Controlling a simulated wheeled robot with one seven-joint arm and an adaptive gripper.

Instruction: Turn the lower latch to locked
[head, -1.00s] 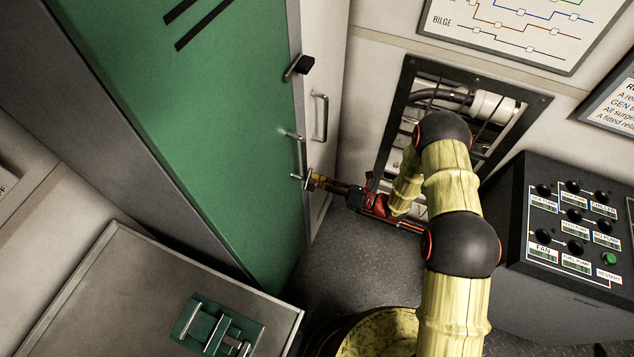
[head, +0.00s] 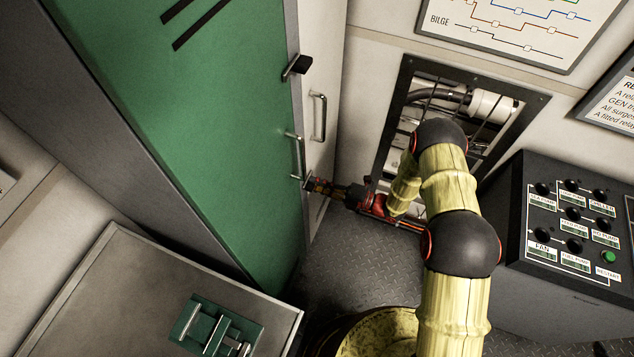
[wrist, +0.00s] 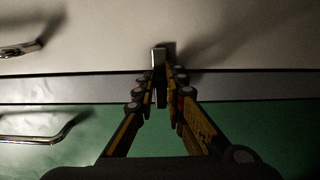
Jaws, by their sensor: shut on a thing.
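The lower latch (wrist: 159,60) is a small bar at the edge of the green door (head: 190,120). In the wrist view it stands between my fingertips, across the dark strip between the green door and the pale panel. My gripper (head: 314,186) is shut on it, with one finger on each side; it also shows in the wrist view (wrist: 162,85). In the head view the lower latch is mostly hidden by my fingers. The upper latch (head: 297,67) is a dark block higher on the same door edge.
A bar handle (head: 299,155) is on the green door beside my gripper, and another handle (head: 319,117) is on the pale panel. A grey bench (head: 130,290) stands at lower left. A black control box (head: 570,220) is at right. Bare floor (head: 350,260) shows below my gripper.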

